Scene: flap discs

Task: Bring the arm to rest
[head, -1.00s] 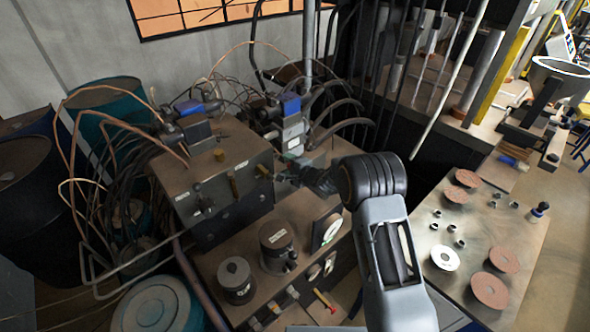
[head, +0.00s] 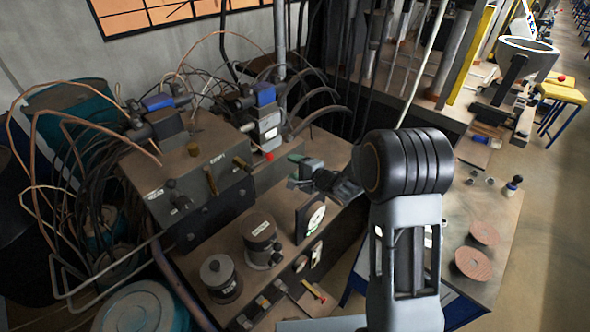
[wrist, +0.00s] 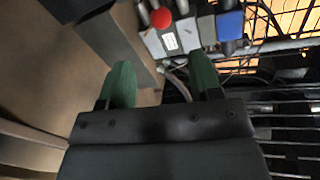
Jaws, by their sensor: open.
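My gripper shows in the wrist view (wrist: 163,85) with its two green fingers spread apart and nothing between them. In the head view my gripper (head: 297,172) is beyond my dark wrist joint, over the brown machine top, pointing to the left and away. My arm partly hides it there. Flap discs lie on the metal table at the right: one reddish disc (head: 484,233) and another reddish disc (head: 473,263) nearer. My arm hides the left part of that table.
A hydraulic unit (head: 190,165) with valves, blue solenoids and hoses stands left of my gripper. A red knob (wrist: 161,18) shows past the fingers in the wrist view. A yellow stool (head: 563,93) stands at the far right. Floor right of the metal table (head: 510,205) is open.

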